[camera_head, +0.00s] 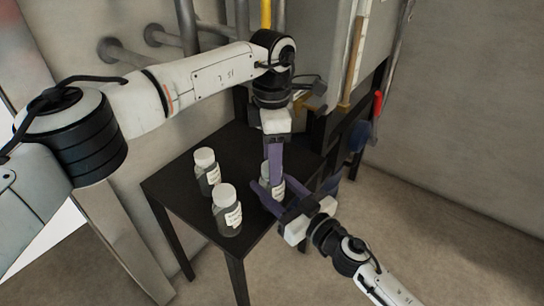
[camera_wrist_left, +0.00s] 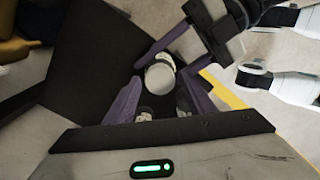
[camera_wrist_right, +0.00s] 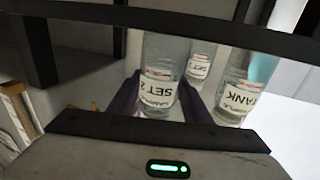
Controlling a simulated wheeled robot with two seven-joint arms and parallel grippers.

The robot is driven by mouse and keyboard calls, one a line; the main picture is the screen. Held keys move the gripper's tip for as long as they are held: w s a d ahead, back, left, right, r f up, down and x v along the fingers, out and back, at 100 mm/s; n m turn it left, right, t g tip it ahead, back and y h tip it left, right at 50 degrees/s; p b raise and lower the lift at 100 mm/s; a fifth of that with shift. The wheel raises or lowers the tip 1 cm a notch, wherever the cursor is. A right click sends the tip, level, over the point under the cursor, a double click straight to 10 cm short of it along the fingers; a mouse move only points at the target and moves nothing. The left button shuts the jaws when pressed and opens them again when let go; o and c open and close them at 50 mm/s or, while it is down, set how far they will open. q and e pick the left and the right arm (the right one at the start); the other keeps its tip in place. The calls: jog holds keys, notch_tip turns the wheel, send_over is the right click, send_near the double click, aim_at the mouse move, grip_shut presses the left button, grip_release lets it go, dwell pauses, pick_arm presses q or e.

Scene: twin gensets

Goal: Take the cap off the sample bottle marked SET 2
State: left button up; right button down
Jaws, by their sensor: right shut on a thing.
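The sample bottle marked SET 2 (camera_wrist_right: 158,88) stands between my right gripper's fingers in the right wrist view. In the head view this bottle (camera_head: 277,187) is partly hidden by purple fingers. My right gripper (camera_head: 268,195) is shut on the bottle from the lower right. My left gripper (camera_head: 275,165) points down from above the bottle. In the left wrist view the round white cap (camera_wrist_left: 160,75) lies between the left gripper's spread fingers (camera_wrist_left: 158,98), which look open. I cannot tell whether either finger touches the cap.
Two other white-capped bottles stand on the black table (camera_head: 180,185): one farther back (camera_head: 207,172) and one nearer (camera_head: 227,212). In the right wrist view, one bottle is marked TANK (camera_wrist_right: 235,98). A grey cabinet with pipes stands behind. Floor is open at the right.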

pick_arm(q)
jog(key=c, duration=1)
jog(key=shift+o, duration=0.2)
jog(key=n, duration=0.5)
jog(key=shift+n, duration=0.3)
jog(key=n, duration=0.4)
jog(key=shift+r, duration=0.15)
jog(key=shift+r, duration=1)
jog(key=shift+r, duration=2)
pick_arm(e)
jog(key=c, duration=0.9)
grip_release()
